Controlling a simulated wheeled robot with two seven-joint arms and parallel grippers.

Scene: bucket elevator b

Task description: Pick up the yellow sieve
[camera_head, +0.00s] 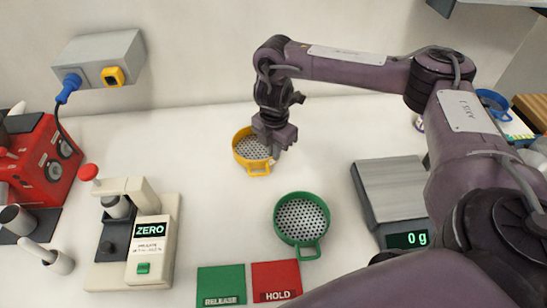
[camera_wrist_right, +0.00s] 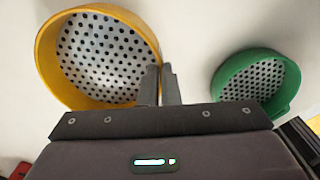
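The yellow sieve (camera_head: 241,152) is a round strainer with a grey perforated bottom, left of my right gripper in the head view. It also shows large in the right wrist view (camera_wrist_right: 48,60). My right gripper (camera_head: 272,154) is at its right-hand rim. In the right wrist view the two fingers (camera_wrist_right: 162,85) are close together, one over the inside of the sieve and one outside, with the rim between them. I cannot tell whether the sieve rests on the table or is slightly raised. My left gripper is out of view.
A green sieve (camera_head: 302,217) lies nearer. Green RELEASE (camera_head: 221,286) and red HOLD (camera_head: 276,281) pads lie at the front. A scale (camera_head: 391,190) reading 0 g stands right, a ZERO device (camera_head: 150,250) left. A red machine (camera_head: 45,160) is far left. White table is clear left of the yellow sieve.

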